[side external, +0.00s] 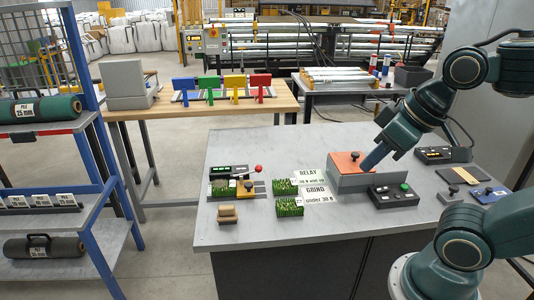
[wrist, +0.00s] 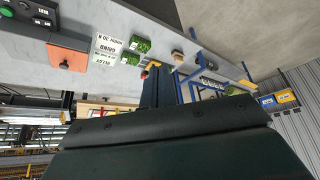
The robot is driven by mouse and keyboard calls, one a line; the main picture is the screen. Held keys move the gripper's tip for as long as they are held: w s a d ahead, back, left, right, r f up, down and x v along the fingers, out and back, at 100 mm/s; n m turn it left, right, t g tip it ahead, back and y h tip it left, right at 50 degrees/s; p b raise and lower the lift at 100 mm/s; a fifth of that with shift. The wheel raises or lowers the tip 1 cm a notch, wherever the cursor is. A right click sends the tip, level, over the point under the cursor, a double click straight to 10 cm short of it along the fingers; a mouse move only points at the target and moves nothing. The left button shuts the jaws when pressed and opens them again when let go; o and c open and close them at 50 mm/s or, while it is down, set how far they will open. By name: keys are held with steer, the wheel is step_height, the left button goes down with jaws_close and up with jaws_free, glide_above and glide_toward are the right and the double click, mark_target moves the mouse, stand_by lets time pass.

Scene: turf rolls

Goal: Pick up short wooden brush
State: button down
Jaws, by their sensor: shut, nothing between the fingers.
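A small tan wooden block with a darker lower part, which looks like the short wooden brush (side external: 228,212), lies near the front left of the grey table (side external: 240,237). It shows small in the wrist view (wrist: 177,55), far beyond the fingers. My gripper (side external: 366,166) is shut and empty, pointing down and left beside the orange-topped grey box, well to the right of the brush. In the wrist view, my gripper (wrist: 160,74) shows as dark fingers beyond a large dark body. The underside of the brush is hidden.
Two turf samples (side external: 285,187) (side external: 290,207) with cards stand between brush and box. A lever panel (side external: 238,186) sits behind the brush. The orange-topped box (side external: 365,175) and a black button box (side external: 393,195) are near my gripper. The table front middle is clear.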

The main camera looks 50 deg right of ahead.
stand_by(0.3)
steer(key=c, duration=0.9)
jaws_free()
steer(key=n+g+y, duration=0.2)
steer(key=n+y, duration=0.1)
steer(key=n, duration=0.6)
glide_above(227, 206)
steer(key=s+d, duration=0.3)
step_height(227, 206, down, 16)
steer(key=shift+x, duration=4.1)
steer(key=shift+s+f, duration=0.15)
